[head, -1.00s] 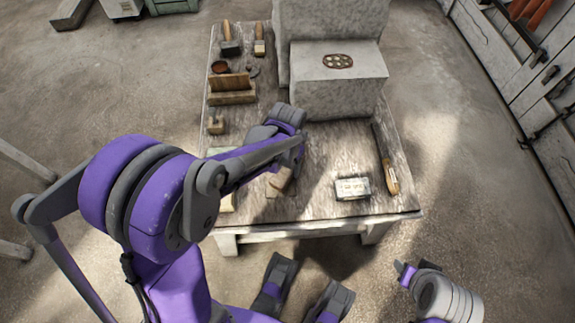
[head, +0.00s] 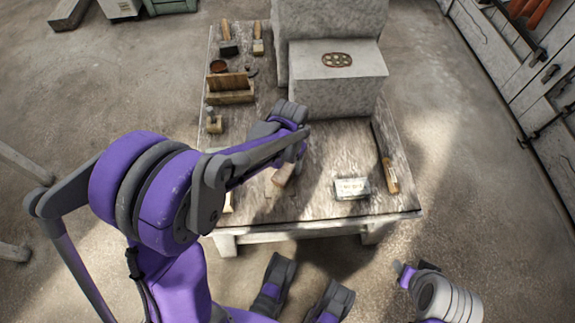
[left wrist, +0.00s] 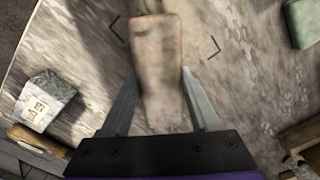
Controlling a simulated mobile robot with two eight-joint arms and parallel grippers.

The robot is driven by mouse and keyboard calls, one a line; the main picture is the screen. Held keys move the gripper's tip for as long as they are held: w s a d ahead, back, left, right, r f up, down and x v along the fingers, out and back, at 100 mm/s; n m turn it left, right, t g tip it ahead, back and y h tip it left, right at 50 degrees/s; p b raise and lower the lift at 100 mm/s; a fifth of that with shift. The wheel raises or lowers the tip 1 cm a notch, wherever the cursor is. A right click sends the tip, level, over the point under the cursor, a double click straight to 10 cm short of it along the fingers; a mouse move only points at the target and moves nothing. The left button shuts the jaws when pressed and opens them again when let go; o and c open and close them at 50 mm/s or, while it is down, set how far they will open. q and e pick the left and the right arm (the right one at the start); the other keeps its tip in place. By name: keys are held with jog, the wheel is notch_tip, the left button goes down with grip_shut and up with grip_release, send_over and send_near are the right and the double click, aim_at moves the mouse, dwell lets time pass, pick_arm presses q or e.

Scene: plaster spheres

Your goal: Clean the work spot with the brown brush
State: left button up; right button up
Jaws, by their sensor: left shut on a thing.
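My left gripper (left wrist: 158,108) is shut on the brown wooden brush (left wrist: 160,65), whose handle runs up between the two fingers in the left wrist view. In the head view the brush (head: 284,173) shows as a small brown piece below my left wrist, over the front part of the table. Its bristle end is blurred or cut off, so I cannot tell if it touches the table. Dark corner marks of the work spot (left wrist: 118,45) show on both sides of the brush.
The worn table (head: 330,205) carries a labelled grey block (head: 351,188) and a wooden-handled tool (head: 386,160) on the right. A large stone block (head: 340,90) stands at the back. Brushes (head: 229,38) and a wooden holder (head: 230,95) line the left side.

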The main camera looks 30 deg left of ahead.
aim_at(283, 174)
pick_arm(q)
jog(key=shift+w, duration=0.35)
jog(key=shift+s, duration=0.1)
jog(key=shift+s+a, duration=0.15)
jog(key=shift+s, duration=2)
jog(key=shift+w+d, duration=0.2)
jog(key=shift+w, duration=2.05)
jog(key=shift+s, duration=0.15)
